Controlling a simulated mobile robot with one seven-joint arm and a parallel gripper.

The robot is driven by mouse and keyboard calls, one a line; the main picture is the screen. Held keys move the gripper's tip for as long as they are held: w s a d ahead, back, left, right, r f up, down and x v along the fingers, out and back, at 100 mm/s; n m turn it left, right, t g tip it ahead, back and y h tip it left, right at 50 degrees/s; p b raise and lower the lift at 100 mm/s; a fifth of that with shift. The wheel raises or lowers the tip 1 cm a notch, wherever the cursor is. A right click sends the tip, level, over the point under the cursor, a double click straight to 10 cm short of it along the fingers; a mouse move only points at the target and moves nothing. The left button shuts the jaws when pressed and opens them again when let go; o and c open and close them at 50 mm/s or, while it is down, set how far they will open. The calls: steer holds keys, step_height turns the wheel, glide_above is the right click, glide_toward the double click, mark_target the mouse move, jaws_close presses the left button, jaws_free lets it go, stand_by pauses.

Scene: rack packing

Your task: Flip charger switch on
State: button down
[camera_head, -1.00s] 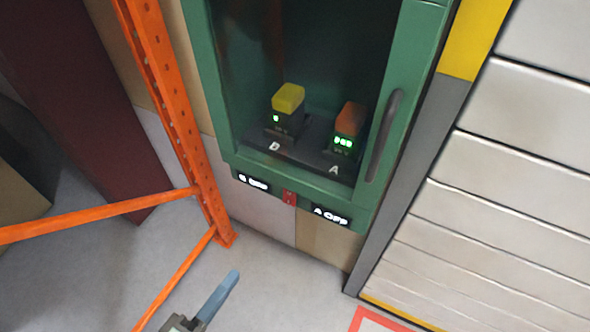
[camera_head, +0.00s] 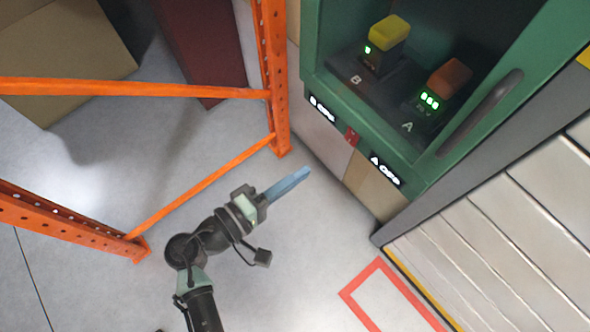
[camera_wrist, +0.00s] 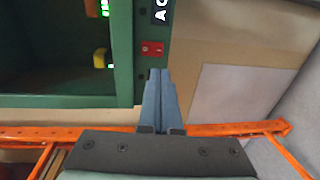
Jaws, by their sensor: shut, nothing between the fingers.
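The green charger cabinet (camera_head: 395,150) stands at upper right in the head view. A small red switch piece (camera_head: 351,137) sits on its lower front, between a "B" label (camera_head: 322,108) and a label reading "A OFF" (camera_head: 387,171). In the wrist view the red switch (camera_wrist: 152,48) is just above the fingertips, with part of the A label (camera_wrist: 160,10) over it. My gripper (camera_head: 307,170) has its blue fingers shut and empty, pointing toward the cabinet. Its fingertips (camera_wrist: 159,72) look apart from the switch; the exact distance cannot be told.
A yellow-topped battery (camera_head: 389,32) at B and an orange-topped one (camera_head: 449,78) at A show green lights inside the cabinet. A dark handle (camera_head: 481,112) sticks out at its right. Orange rack beams (camera_head: 130,90) stand left of my arm. The floor between is clear.

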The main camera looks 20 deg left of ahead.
mark_target(349, 142)
steer(key=p+x, duration=0.1)
steer(key=x, duration=0.9)
steer(key=shift+w+d, duration=0.1)
steer(key=shift+w, duration=0.05)
steer(key=shift+w+d, duration=0.1)
steer(key=shift+w, duration=0.05)
steer(key=shift+f, duration=0.1)
steer(key=shift+w+d+f+b, duration=0.15)
steer(key=shift+b, duration=0.25)
